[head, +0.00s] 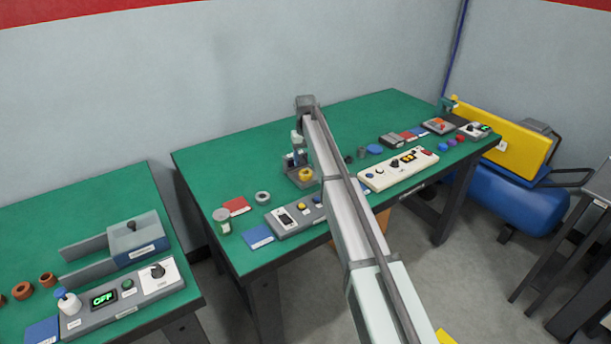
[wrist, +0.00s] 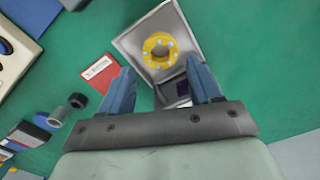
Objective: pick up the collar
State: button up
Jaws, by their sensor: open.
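A yellow ring with pale spots, which looks like the collar (wrist: 160,50), sits on a square grey metal fixture (wrist: 190,28) in the wrist view. In the head view the yellow ring (head: 306,174) shows in the fixture at the middle of the green table. My gripper (wrist: 163,84) is open, with its two blue fingers apart and nothing between the tips. The ring lies ahead of the fingertips, roughly in line with the gap. In the head view my gripper (head: 297,158) hangs over the fixture, partly hidden by my arm.
A grey control box (head: 297,215) stands in front of the fixture and a cream panel (head: 398,170) to its right. A grey ring (head: 262,197), a tin (head: 222,220) and a red card (head: 236,206) lie to the left. Green table is clear behind.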

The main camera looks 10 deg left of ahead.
jog(key=shift+s+f, duration=0.1)
jog(key=shift+f, duration=2.4)
jog(key=c, duration=1)
